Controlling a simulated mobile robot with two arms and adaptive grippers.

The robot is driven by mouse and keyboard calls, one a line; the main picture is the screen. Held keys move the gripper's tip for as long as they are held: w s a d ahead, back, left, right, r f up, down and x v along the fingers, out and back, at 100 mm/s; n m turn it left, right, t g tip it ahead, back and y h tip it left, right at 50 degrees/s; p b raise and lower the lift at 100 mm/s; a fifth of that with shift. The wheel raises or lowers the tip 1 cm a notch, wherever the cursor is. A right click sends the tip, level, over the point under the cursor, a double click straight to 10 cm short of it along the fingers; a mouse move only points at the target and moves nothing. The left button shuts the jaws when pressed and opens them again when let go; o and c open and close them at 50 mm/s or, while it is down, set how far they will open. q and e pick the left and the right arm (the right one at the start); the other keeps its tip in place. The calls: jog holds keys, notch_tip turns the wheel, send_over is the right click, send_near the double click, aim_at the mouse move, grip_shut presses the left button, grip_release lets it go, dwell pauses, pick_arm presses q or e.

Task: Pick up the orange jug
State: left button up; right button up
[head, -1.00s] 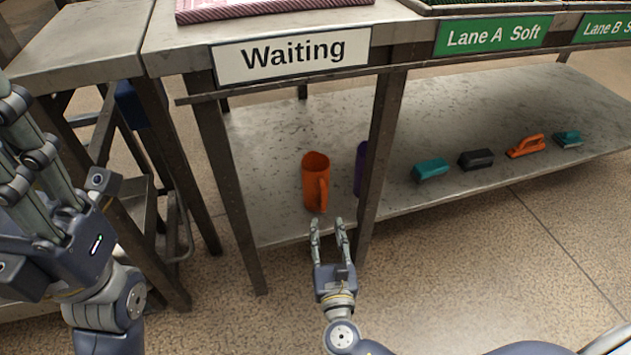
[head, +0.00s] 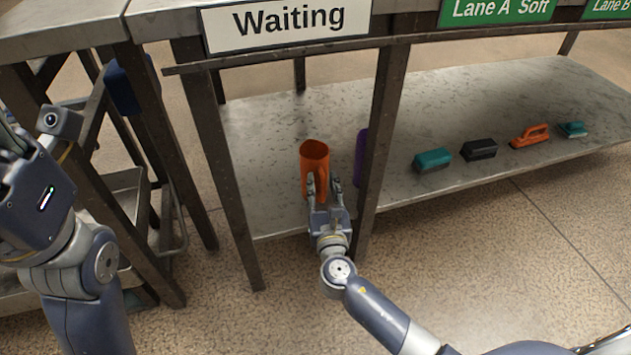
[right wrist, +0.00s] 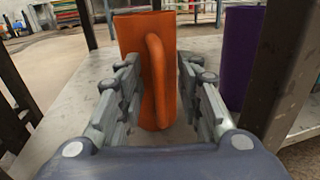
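The orange jug (head: 315,153) stands upright on the lower shelf, under the "Waiting" sign. Its handle faces my right gripper (head: 324,183), which is open at the jug's near side. In the right wrist view the jug (right wrist: 135,60) shows between the two open fingers of the right gripper (right wrist: 157,75), with the handle near the middle. Gaps show between the fingers and the handle; whether a finger touches the jug's body I cannot tell. My left arm is at the left edge of the head view, with its fingers mostly cut off.
A purple jug (head: 361,158) stands right of the orange one, partly behind a dark table leg (head: 381,125). Teal (head: 433,160), black (head: 479,149) and orange (head: 530,136) brushes lie farther right on the shelf (head: 260,170). The upper table edge overhangs the shelf.

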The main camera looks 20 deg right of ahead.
grip_shut()
jog(key=shift+r, duration=0.15)
